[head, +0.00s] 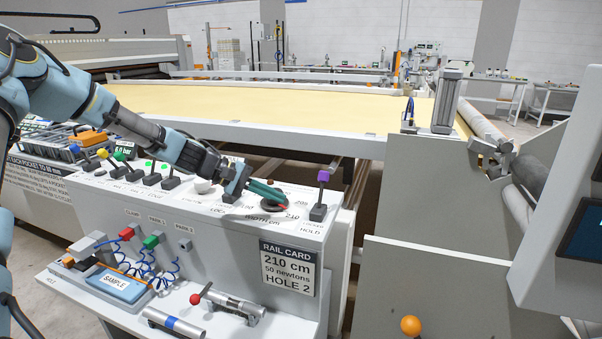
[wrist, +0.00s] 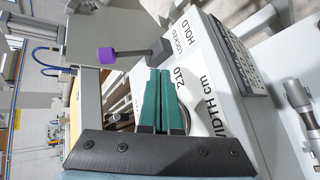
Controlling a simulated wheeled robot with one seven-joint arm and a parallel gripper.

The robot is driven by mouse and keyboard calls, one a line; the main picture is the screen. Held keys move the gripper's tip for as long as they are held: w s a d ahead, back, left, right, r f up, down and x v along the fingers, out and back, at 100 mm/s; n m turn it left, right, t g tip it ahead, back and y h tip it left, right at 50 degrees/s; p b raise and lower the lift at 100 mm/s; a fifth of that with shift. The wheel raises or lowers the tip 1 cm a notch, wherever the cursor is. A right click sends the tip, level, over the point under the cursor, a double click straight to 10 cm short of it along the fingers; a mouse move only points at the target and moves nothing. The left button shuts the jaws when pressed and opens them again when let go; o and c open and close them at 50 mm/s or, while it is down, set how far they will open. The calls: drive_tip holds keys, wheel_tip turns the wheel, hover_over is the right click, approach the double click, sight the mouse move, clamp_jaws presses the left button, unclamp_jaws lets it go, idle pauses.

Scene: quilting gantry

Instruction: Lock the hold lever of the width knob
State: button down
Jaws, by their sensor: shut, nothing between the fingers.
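The hold lever (head: 320,193) has a purple tip and a dark base and stands nearly upright at the right end of the sloping panel, by the words LOCKED and HOLD. In the wrist view the lever (wrist: 135,55) lies just beyond my fingertips, with a gap between them. My gripper (head: 283,202) has teal fingers, pressed together and empty, over the width knob (head: 269,208). The fingers also show in the wrist view (wrist: 159,72). The knob is dark with a red pointer and is partly hidden by the fingers. The number 210 shows beside them in the wrist view.
The rail card (head: 288,268) on the front reads 210 cm, 50 newtons, HOLE 2. Several dark levers (head: 150,178) and a white knob (head: 203,187) stand left on the panel. A red-knobbed lever (head: 196,298) sits on the lower shelf. A grey housing (head: 425,275) stands to the right.

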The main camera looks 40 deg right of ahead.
sight(322, 188)
drive_tip(key=w+d+r+h, duration=0.1)
drive_tip(key=d, duration=0.1)
drive_tip(key=w+d+r+n+h, duration=0.1)
drive_tip(key=w+d+r, duration=0.1)
drive_tip(key=shift+w+r+g+h, duration=0.25)
drive_tip(key=shift+w+g+h, duration=0.05)
drive_tip(key=shift+h, duration=0.1)
drive_tip(key=shift+w+d+r, duration=0.3)
drive_tip(key=shift+w+r, duration=0.05)
drive_tip(key=shift+w, duration=0.05)
drive_tip(key=shift+d, duration=0.1)
drive_tip(key=p+x, duration=0.3)
drive_tip(key=x, duration=0.5)
drive_tip(key=shift+s+d+r+p, duration=0.1)
drive_tip(key=shift+s+d+p, duration=0.1)
drive_tip(key=shift+p, duration=0.2)
drive_tip(key=shift+s+d+f, duration=0.25)
drive_tip(key=shift+d+f, duration=0.05)
drive_tip(key=shift+d, duration=0.35)
drive_tip(key=shift+w+a+f+b, duration=0.1)
drive_tip(key=shift+b, duration=0.2)
drive_tip(key=shift+h+b, duration=0.3)
drive_tip(key=shift+a, duration=0.1)
